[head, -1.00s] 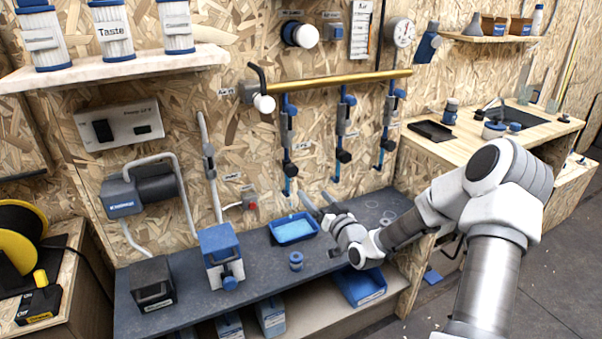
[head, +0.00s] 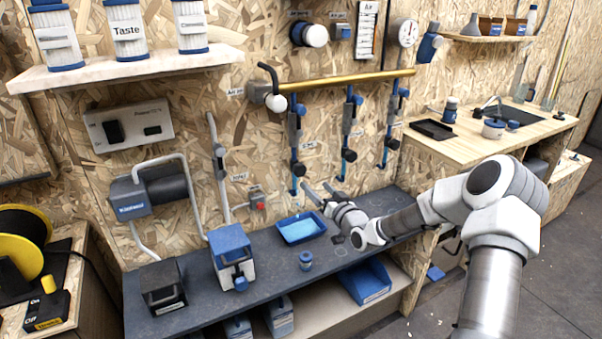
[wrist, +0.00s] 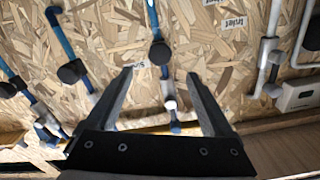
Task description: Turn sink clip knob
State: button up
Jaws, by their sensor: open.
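Several blue-and-grey clips with black knobs hang under a brass pipe on the chipboard wall. The leftmost clip (head: 295,130) has a round black knob (head: 298,169) near its lower end. In the wrist view, which looks upside down, a black knob (wrist: 160,53) shows beyond and between my fingertips. A small label (wrist: 138,72) beside it seems to read "Sink", but it is partly covered by a finger. My gripper (head: 317,188) is open and empty, its fingers pointing at the wall just below and right of the leftmost knob. It also shows in the wrist view (wrist: 158,76).
A blue tray (head: 281,237) lies on the dark bench (head: 200,290) below my gripper. Two more clips, a middle one (head: 350,120) and a right one (head: 392,115), hang nearby.

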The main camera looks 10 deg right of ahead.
aim_at(301, 171)
jog(key=x, duration=1)
jog(key=shift+w+a+b, duration=0.1)
jog(key=shift+w+b, duration=0.3)
grip_shut()
